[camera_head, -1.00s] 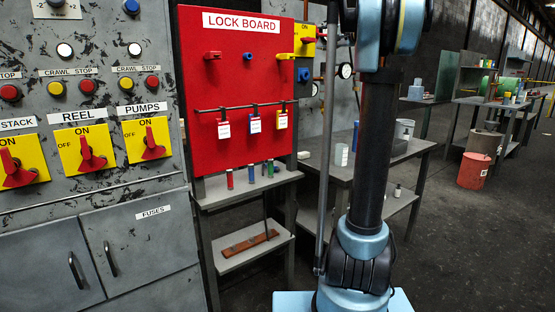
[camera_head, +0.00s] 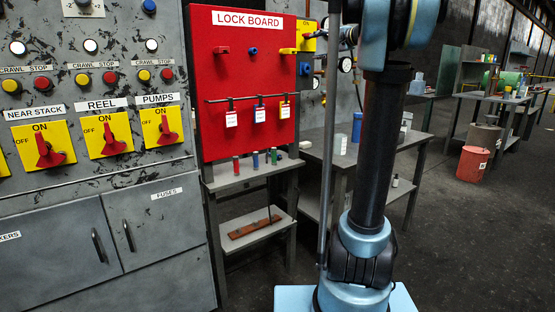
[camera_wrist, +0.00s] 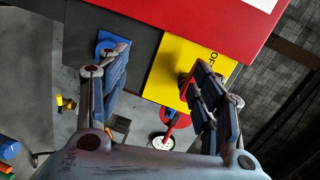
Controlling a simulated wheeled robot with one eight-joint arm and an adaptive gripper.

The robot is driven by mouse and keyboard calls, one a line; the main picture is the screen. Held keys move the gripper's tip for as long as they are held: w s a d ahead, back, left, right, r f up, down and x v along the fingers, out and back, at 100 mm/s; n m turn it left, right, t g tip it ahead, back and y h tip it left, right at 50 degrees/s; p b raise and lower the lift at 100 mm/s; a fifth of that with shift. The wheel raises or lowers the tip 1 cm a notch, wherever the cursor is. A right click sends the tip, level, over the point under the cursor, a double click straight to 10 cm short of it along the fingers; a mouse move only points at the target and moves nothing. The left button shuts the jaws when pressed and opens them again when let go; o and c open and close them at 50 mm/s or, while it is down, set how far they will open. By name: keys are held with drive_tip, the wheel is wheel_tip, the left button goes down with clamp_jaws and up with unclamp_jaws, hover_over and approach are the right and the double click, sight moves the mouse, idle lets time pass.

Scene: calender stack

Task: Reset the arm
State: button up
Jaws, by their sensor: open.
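My gripper (camera_wrist: 163,88) is open in the wrist view, with a dark finger on each side and nothing held between them. A yellow switch plate (camera_wrist: 180,65) lies beyond the fingers, and the right finger partly covers it. A red handle (camera_wrist: 172,121) shows between the fingers. A blue part (camera_wrist: 108,42) is behind the left finger. In the head view my arm stands upright right of the red lock board (camera_head: 240,130), and its upper end is cut off by the frame.
A grey panel (camera_head: 60,215) with yellow switch plates and red handles fills the left. Red, blue and green small cylinders (camera_head: 255,160) stand on a shelf below the lock board. A grey table (camera_head: 375,155) is behind my arm. Open floor (camera_head: 470,240) lies to the right.

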drive_tip(key=s+a+f+n+g+h, duration=0.2)
drive_tip(key=s+a+f+n+g, duration=0.15)
drive_tip(key=s+f, duration=0.8)
drive_tip(key=s+a+f+n+g+h, duration=0.1)
drive_tip(key=s+a+f+n+g, duration=0.2)
drive_tip(key=s+f, duration=0.9)
drive_tip(key=s+d+f+n+g+h, duration=0.1)
drive_tip(key=s+d+f+g+h, duration=0.1)
drive_tip(key=s+f, duration=1)
drive_tip(key=s+d+f+n+g+h, duration=0.1)
drive_tip(key=s+d+f+h, duration=0.4)
drive_tip(key=s+f, duration=0.7)
wheel_tip(320, 180, down, 6)
drive_tip(key=shift+d+r+g, duration=0.1)
drive_tip(key=shift+d+g, duration=0.25)
drive_tip(key=shift+d, duration=0.55)
drive_tip(key=shift+n, duration=0.25)
drive_tip(key=shift+w+a+f, duration=0.1)
drive_tip(key=shift+w+f, duration=0.1)
drive_tip(key=shift+w, duration=0.2)
